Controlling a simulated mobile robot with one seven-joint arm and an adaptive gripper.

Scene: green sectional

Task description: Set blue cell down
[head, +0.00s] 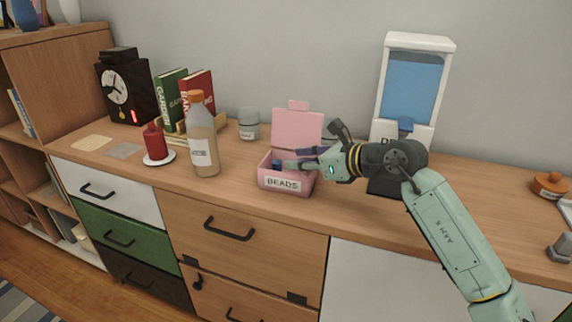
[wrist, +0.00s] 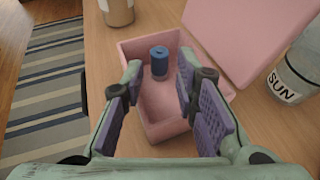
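The blue cell (wrist: 159,65) is a small blue cylinder standing upright inside the pink box labelled BEADS (head: 285,183), near one end wall. In the head view only a bit of the cell (head: 277,164) shows over the box's rim. The box (wrist: 168,125) has its lid (head: 297,128) open, standing up at the back. My gripper (head: 295,158) reaches in over the box from the right. Its purple-padded fingers are spread and empty. In the wrist view the cell stands just beyond and between the fingertips, with a gap on each side.
A bottle with an orange cap (head: 203,140) stands left of the box. A grey jar (head: 249,124) is behind it, and a jar marked SUN (wrist: 297,72) shows beside the lid. A dispenser (head: 413,85) stands behind my arm. A red candle-like item (head: 154,143) stands further left.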

